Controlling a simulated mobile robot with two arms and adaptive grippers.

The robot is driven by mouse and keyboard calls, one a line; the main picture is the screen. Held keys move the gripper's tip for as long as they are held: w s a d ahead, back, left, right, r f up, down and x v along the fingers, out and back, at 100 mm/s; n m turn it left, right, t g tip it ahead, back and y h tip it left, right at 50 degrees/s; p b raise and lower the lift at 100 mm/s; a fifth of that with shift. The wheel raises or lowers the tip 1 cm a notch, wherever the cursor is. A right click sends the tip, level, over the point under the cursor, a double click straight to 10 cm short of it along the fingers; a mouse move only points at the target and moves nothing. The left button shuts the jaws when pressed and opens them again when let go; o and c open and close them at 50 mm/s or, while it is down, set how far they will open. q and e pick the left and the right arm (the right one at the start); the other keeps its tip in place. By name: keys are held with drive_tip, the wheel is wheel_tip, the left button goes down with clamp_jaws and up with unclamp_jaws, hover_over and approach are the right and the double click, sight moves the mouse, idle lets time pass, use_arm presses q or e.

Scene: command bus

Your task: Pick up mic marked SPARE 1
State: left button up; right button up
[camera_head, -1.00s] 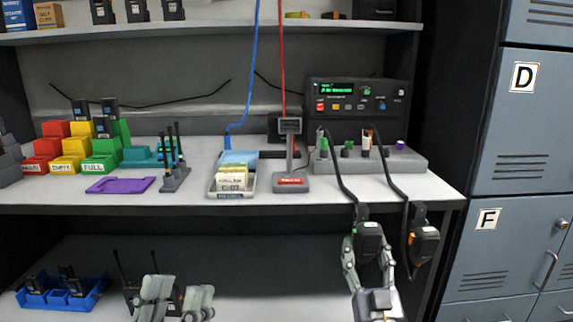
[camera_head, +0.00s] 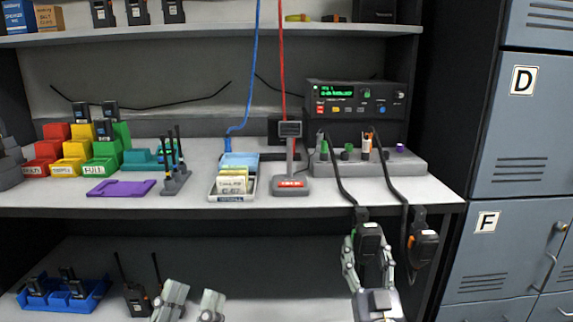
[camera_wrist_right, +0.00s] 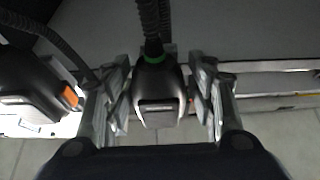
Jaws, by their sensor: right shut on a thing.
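Two black mics hang on cords at the table's front edge. The mic with a green band (camera_head: 369,240) is between the fingers of my right gripper (camera_head: 368,264), which is shut on it. The right wrist view shows this green-banded mic (camera_wrist_right: 157,92) between both fingers (camera_wrist_right: 160,105). The mic with an orange mark (camera_head: 424,246) hangs just to the right, apart from the gripper; it also shows in the right wrist view (camera_wrist_right: 30,95). I cannot read a SPARE 1 label on either. My left gripper (camera_head: 192,303) is at the bottom edge, partly cut off, its fingers apart.
A radio unit (camera_head: 355,108) stands behind a grey holder (camera_head: 410,163) with coloured knobs. A card tray (camera_head: 232,188), a small stand (camera_head: 290,182) and a purple tray (camera_head: 120,187) are on the table. Handheld radios (camera_head: 137,300) stand on the lower shelf. Lockers (camera_head: 490,250) stand right.

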drive_tip(key=shift+r, duration=0.35)
drive_tip(key=shift+r+p, duration=0.2)
drive_tip(key=shift+p, duration=0.3)
drive_tip(key=shift+r+p, duration=0.5)
drive_tip(key=shift+p, duration=0.05)
use_arm(q)
drive_tip(key=w+f+g+y, duration=0.2)
drive_tip(key=w+f+g, duration=0.2)
drive_tip(key=f, duration=0.6)
drive_tip(key=shift+a+g, duration=0.15)
drive_tip(key=shift+g, duration=1.05)
use_arm(e)
drive_tip(key=shift+r, duration=0.1)
drive_tip(key=shift+c, duration=0.2)
